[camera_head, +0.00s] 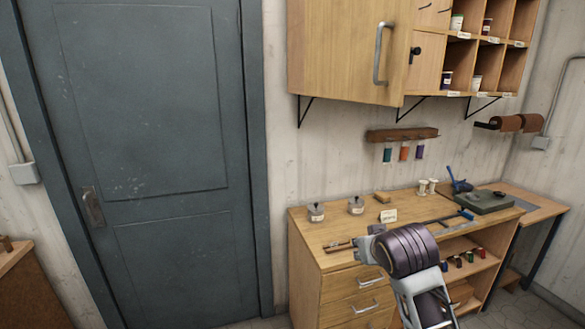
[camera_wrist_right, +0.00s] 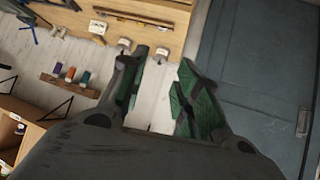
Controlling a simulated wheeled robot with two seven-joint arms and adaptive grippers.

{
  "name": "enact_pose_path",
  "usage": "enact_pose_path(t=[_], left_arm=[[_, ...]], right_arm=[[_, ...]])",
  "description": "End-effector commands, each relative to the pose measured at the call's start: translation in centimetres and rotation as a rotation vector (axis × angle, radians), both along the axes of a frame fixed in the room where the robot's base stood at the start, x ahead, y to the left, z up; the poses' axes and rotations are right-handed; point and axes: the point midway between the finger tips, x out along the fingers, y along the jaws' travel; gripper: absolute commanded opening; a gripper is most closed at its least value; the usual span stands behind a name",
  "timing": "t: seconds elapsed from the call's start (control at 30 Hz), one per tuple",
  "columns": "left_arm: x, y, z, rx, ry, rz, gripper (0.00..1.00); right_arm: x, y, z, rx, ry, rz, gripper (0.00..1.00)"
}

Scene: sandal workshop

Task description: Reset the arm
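My right arm reaches up from the bottom of the head view, in front of the wooden workbench (camera_head: 330,262). Its end, with the right gripper (camera_head: 366,246), shows small against the bench front and top edge. In the right wrist view, the right gripper (camera_wrist_right: 160,85) has its two green-padded fingers spread apart, with a clear gap between them. Nothing is held; bench and wall show through the gap. My left gripper is in neither view.
Two lidded jars (camera_head: 316,212), a small card (camera_head: 388,216) and a dark green block (camera_head: 483,202) are on the bench. A wooden cabinet (camera_head: 340,45) hangs above. A grey door (camera_head: 150,150) stands left, with clear space before it.

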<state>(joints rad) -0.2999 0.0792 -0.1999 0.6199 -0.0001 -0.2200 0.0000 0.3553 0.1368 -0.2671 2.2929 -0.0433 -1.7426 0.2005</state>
Motion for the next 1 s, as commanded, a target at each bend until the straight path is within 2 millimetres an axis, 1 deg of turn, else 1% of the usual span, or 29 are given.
enact_pose_path(t=[0.03,0.1,0.4,0.67,1.0], left_arm=[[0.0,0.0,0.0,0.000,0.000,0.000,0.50],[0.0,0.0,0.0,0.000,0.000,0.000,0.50],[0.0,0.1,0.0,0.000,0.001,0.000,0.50],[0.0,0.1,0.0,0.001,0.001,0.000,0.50],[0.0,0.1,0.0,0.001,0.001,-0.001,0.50]], right_arm=[[-0.5,-0.1,-1.3,0.001,0.021,0.002,0.32],[-1.1,-0.3,-2.9,0.001,0.046,0.006,0.32],[-4.1,-0.9,-9.1,-0.001,0.148,0.023,0.32],[-7.3,-1.4,-14.1,-0.001,0.234,0.038,0.32],[-12.3,-2.2,-19.9,-0.003,0.348,0.055,0.32]])
